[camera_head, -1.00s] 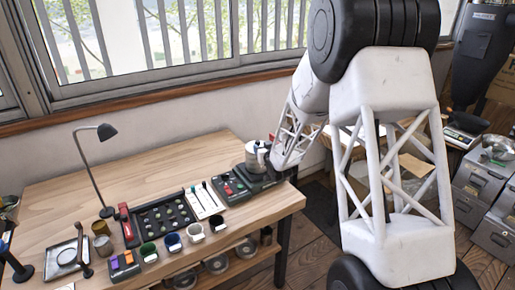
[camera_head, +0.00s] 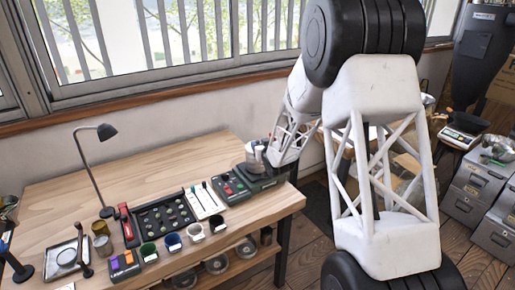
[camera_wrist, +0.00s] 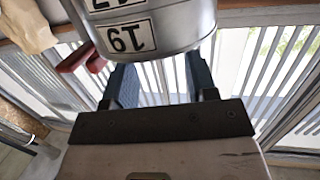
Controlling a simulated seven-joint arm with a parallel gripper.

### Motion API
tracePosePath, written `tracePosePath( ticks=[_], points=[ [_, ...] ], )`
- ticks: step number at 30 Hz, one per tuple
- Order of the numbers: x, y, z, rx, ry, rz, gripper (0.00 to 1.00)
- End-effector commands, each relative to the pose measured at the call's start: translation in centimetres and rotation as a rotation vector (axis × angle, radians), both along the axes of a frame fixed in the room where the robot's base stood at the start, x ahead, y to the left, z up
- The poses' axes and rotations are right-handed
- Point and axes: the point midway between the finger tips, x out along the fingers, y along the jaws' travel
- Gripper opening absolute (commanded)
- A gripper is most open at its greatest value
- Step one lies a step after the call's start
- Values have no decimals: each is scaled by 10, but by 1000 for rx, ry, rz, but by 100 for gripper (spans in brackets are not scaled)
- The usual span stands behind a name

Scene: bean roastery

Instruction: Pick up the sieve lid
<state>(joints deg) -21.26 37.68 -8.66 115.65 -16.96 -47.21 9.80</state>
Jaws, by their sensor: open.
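A silver metal can (camera_head: 252,153), which looks like a stack of sieves, stands upright on a black device (camera_head: 258,184) at the right end of the wooden bench. I cannot make out the sieve lid as a separate piece. In the wrist view a shiny metal cylinder (camera_wrist: 185,25) with black-and-white number labels, one reading 19, fills the top middle. My gripper (camera_wrist: 162,84) is open, with a dark finger on either side and the cylinder beyond and partly over them. I cannot tell whether they touch it. In the head view my forearm hides the fingers.
Left of the device lie a white tray (camera_head: 207,200) with small tools and a black tray (camera_head: 163,216) of round pieces. Several small cups line the front edge. A desk lamp (camera_head: 98,165) stands at the left. The back middle of the bench (camera_head: 170,165) is bare.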

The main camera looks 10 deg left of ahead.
Motion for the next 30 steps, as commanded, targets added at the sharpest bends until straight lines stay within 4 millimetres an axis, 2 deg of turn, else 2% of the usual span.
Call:
tracePosePath(
  ticks=[15, 30],
  points=[
    [31, 20, -5, -1, 1, 0, 52],
    [33, 21, -6, -1, 1, 0, 52]
  ],
)
